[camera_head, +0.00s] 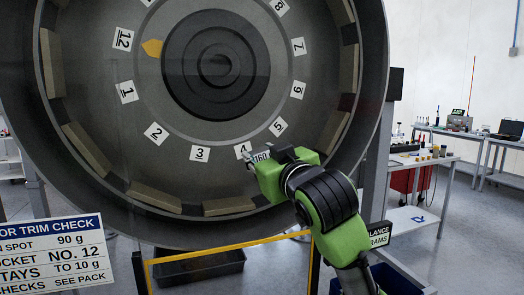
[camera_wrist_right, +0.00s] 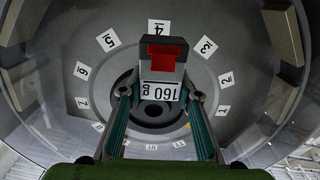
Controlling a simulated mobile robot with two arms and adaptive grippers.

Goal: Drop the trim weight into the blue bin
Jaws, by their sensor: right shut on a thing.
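The trim weight (camera_wrist_right: 163,62) is a dark grey block with a red recess and a white label reading 160 g. My right gripper (camera_wrist_right: 161,93) is shut on it, one finger on each side. In the head view the right gripper (camera_head: 272,158) holds the weight (camera_head: 260,156) at the fan face beside the number 4 label. I cannot tell whether the weight touches the fan. A dark blue bin (camera_head: 402,281) shows at the lower right, below and right of the gripper, partly hidden by my arm. My left gripper is out of view.
The large round fan casing (camera_head: 110,215) with numbered labels fills the left and middle. A yellow rail (camera_head: 225,247) and a black tray (camera_head: 200,266) lie below it. A trim check sign (camera_head: 52,255) stands at lower left. Benches (camera_head: 430,160) stand at the right.

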